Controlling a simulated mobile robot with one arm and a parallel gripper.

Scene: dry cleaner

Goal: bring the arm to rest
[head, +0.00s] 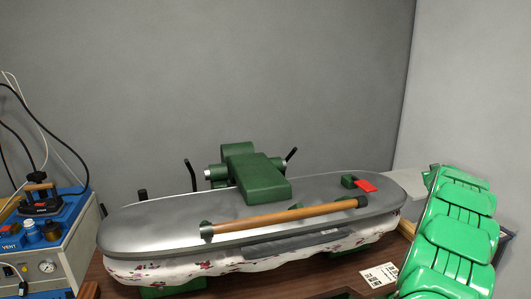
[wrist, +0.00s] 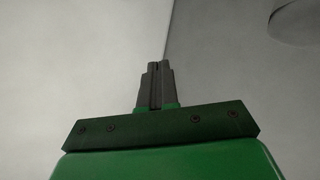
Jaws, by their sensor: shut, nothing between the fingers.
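My gripper (wrist: 154,66) shows in the wrist view with its two grey fingers pressed together and nothing between them. It points toward a bare corner of grey walls, with a round pale shape at the upper right. In the head view a green segmented arm, which looks like mine, rises at the right edge; my gripper does not show there.
A long steam press (head: 300,200) with a metal lid, wooden handle (head: 280,217) and flowered padding fills the middle of the brown table (head: 235,289). A blue-and-white steam unit (head: 50,250) with an iron (head: 41,203) stands left. A printed card (head: 379,275) lies front right. Space above the press is free.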

